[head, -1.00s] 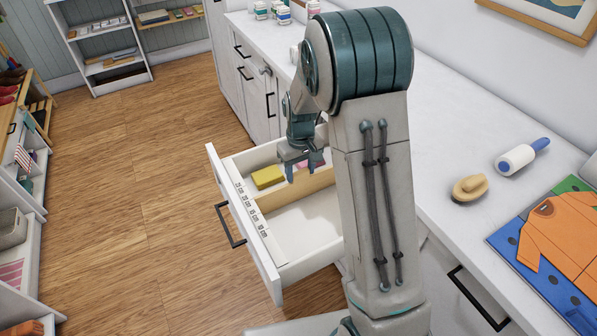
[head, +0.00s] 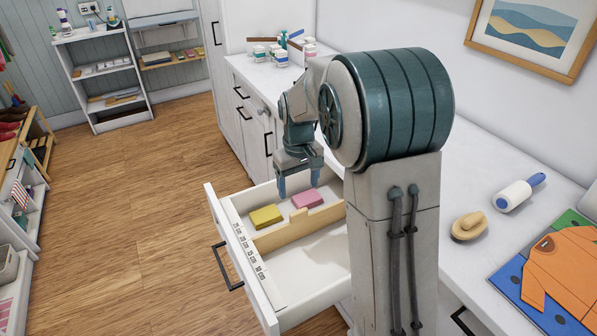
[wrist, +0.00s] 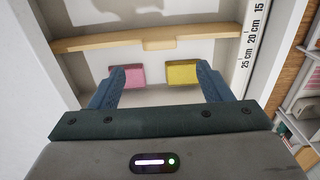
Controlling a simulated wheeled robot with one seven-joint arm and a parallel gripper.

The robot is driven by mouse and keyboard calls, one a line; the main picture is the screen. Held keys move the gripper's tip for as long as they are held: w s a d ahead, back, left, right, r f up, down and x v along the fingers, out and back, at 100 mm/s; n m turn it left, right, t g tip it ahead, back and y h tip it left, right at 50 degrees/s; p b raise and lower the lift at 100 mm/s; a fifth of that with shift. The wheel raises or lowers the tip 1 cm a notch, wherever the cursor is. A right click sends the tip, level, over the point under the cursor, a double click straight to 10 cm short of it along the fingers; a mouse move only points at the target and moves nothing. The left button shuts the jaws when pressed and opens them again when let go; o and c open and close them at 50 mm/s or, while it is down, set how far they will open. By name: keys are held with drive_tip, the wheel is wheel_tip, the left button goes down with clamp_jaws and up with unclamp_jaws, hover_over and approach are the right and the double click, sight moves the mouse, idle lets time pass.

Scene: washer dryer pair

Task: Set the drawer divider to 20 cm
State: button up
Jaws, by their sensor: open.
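The open drawer (head: 305,268) juts out from the white counter. A light wooden divider (head: 276,238) with a raised tab near its middle crosses it. In the wrist view the divider (wrist: 100,42) meets the side scale (wrist: 252,35) near the "20 cm" label; exact alignment with the mark is unclear. My gripper (head: 299,182) is open and empty, pointing down above the drawer, apart from the divider. In the wrist view its fingers (wrist: 161,71) are on the sponge side of the divider, with the tab ahead between them.
A yellow sponge (head: 265,216) and a pink sponge (head: 307,198) lie in the far compartment. The near compartment looks empty where visible. The counter (head: 430,265) holds a lint roller (head: 519,193) and a brush (head: 469,223). The wood floor (head: 130,220) left of the drawer is clear.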

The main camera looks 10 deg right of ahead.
drive_tip(key=shift+r, duration=2)
drive_tip(key=s+d+r+m+t, duration=0.1)
drive_tip(key=s+m, duration=0.1)
drive_tip(key=s, duration=0.9)
drive_tip(key=s+d+r+m+t, duration=0.1)
drive_tip(key=s+d, duration=0.1)
drive_tip(key=s, duration=1)
drive_tip(key=shift+s+m+t, duration=0.15)
drive_tip(key=shift+m+t, duration=0.25)
